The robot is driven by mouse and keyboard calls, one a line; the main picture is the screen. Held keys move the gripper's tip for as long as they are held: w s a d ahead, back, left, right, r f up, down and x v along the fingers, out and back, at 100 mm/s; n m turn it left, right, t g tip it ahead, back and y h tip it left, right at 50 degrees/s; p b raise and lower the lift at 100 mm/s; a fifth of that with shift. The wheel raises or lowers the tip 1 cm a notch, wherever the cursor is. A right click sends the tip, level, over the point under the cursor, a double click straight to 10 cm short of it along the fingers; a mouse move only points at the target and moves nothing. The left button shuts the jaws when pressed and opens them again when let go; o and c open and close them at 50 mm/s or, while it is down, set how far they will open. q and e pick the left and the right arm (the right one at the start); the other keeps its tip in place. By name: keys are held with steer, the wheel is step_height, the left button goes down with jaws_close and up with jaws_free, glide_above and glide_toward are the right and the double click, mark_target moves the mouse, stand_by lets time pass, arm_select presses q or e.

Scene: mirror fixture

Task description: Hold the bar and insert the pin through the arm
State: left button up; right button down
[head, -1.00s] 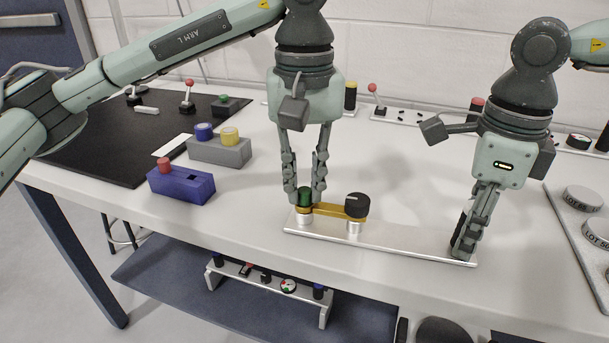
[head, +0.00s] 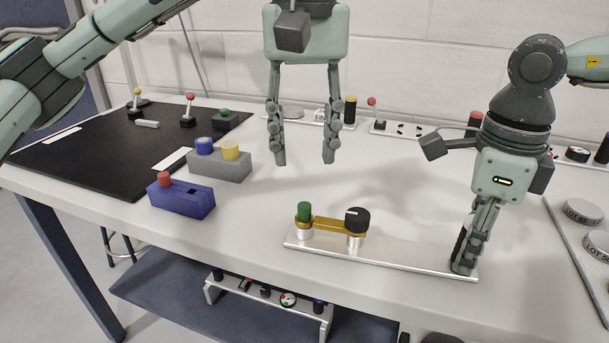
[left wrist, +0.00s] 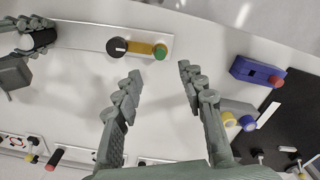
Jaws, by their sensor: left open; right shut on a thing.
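The silver bar (head: 410,256) lies on the table, with two posts near its left end. The brass arm (head: 327,223) spans the posts, under a black knob (head: 357,219) at its right end. The green-headed pin (head: 304,211) stands upright at the arm's left end; its shaft is hidden. It also shows in the left wrist view (left wrist: 159,52). My left gripper (head: 305,162) is open and empty, above and behind the pin. My right gripper (head: 464,266) is shut on the bar's right end, at a dark part mostly covered by the fingers.
A blue block (head: 182,201) with a red peg and a grey block (head: 217,161) with blue and yellow pegs stand left. A black mat (head: 100,150) lies beyond. A tray (head: 590,245) with round weights is at the right edge.

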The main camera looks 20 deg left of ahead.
arm_select(q)
step_height(320, 180, up, 4)
steer(key=shift+f, duration=0.2)
steer(key=shift+o, duration=0.5)
